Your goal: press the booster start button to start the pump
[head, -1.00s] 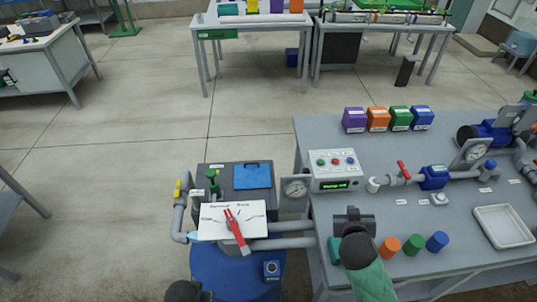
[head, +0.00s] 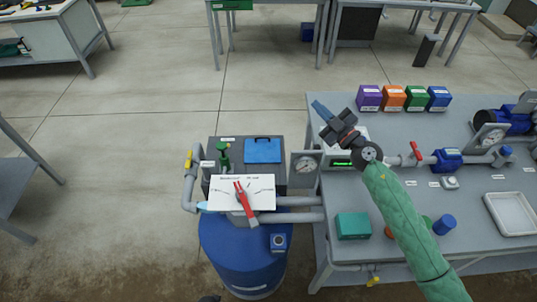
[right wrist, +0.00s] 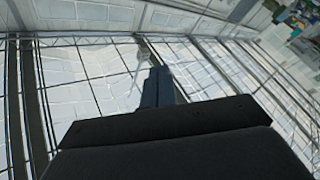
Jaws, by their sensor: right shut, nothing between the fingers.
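The control box (head: 329,158) with a green lit display stands at the left end of the grey bench. My right gripper (head: 321,109) and wrist are in front of it in the head view and hide its top panel, so its buttons cannot be seen. The gripper is shut and empty, its fingers pointing up and left past the box. I cannot tell its height above the box. The right wrist view shows the shut fingers (right wrist: 158,88) against windows, with no button in sight. My left gripper is not in view.
A round gauge (head: 305,165) stands just left of the box. A blue tank (head: 240,250) with a red-pointer dial plate (head: 222,198) is at lower left. Coloured boxes (head: 393,98) line the bench's back. Pipework with a red-handled valve (head: 416,151) runs to the right.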

